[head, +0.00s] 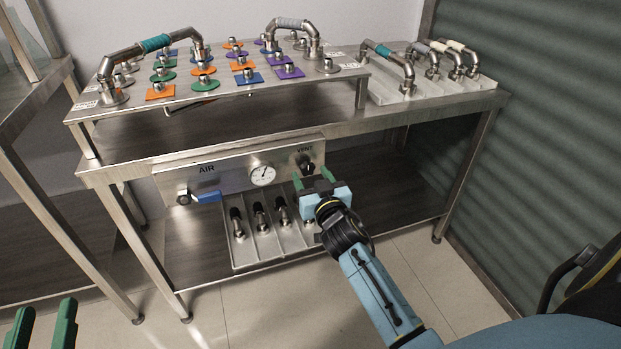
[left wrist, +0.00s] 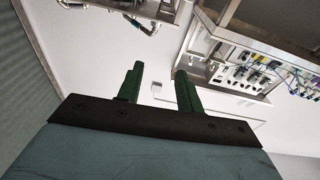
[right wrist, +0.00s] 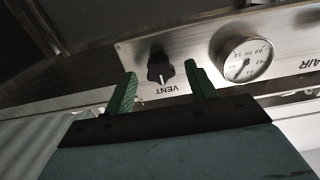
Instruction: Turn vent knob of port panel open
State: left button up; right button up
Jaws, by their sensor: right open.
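The port panel (head: 233,171) is a steel plate under the table's front edge, marked AIR and VENT. Its vent knob (head: 308,167) is black and sits at the panel's right end. In the right wrist view the vent knob (right wrist: 159,68) shows a pale pointer mark on the side toward the VENT label. My right gripper (head: 313,178) is open just in front of the knob. In the right wrist view its two green fingertips (right wrist: 160,72) appear on either side of the knob; contact cannot be told. My left gripper (head: 43,322) is open and empty at the lower left.
A round gauge (head: 262,174) is left of the knob, and a blue lever (head: 207,197) is further left.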

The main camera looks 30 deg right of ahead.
jog(key=shift+w+d, duration=0.15)
jog(key=shift+w, duration=0.4)
pick_arm(q)
jog(key=shift+s+d+r+t+h, duration=0.1)
jog(key=shift+r+t+h, duration=0.25)
jog(key=shift+r, duration=0.4)
pick_arm(e)
jog(key=shift+c, duration=0.2)
jog(key=c, duration=0.9)
jog(key=shift+c, duration=0.2)
pick_arm(q)
jog(key=shift+f, duration=0.1)
